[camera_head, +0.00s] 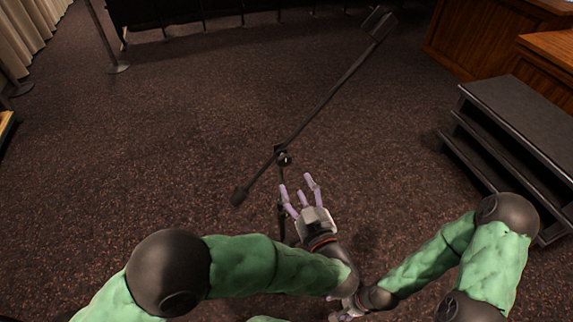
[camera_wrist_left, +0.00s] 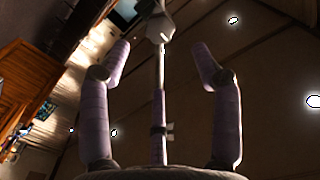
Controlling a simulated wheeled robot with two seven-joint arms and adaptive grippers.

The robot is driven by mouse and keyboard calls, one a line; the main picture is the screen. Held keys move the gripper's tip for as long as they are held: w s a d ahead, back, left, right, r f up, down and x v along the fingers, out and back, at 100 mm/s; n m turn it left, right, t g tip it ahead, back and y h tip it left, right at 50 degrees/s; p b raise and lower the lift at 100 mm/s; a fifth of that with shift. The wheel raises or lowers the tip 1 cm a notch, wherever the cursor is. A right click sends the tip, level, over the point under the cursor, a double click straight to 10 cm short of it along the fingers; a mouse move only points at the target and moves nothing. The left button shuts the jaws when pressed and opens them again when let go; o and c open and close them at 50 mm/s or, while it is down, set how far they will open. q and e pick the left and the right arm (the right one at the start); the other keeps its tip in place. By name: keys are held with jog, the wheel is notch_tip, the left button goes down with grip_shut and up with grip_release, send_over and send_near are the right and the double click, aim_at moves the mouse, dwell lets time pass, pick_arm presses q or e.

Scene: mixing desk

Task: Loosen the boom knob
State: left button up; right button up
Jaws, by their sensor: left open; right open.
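The boom stand's long dark boom (camera_head: 330,97) slants across the head view from lower left to upper right. Its dark knob and clutch (camera_head: 283,157) sit in its lower half. My left gripper (camera_head: 302,183) is open, its lilac fingers spread and pointing up the picture just below the knob, with nothing visible between them. My right gripper (camera_head: 345,314) is open at the bottom edge, mostly hidden.
Dark steps (camera_head: 520,125) stand at the right, beside wooden furniture (camera_head: 475,40). A thin post on a round base (camera_head: 118,68) stands at the upper left. The carpet (camera_head: 150,160) around the boom is clear. My forearms come close together below the stand.

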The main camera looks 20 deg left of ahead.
aim_at(286, 163)
pick_arm(q)
jog(key=b+x, duration=0.2)
jog(key=x, duration=0.6)
jog(key=shift+a+f+b, duration=0.1)
jog(key=shift+f+b, duration=0.05)
jog(key=shift+b, duration=0.15)
jog(key=shift+x, duration=0.75)
jog(key=c, duration=1.2)
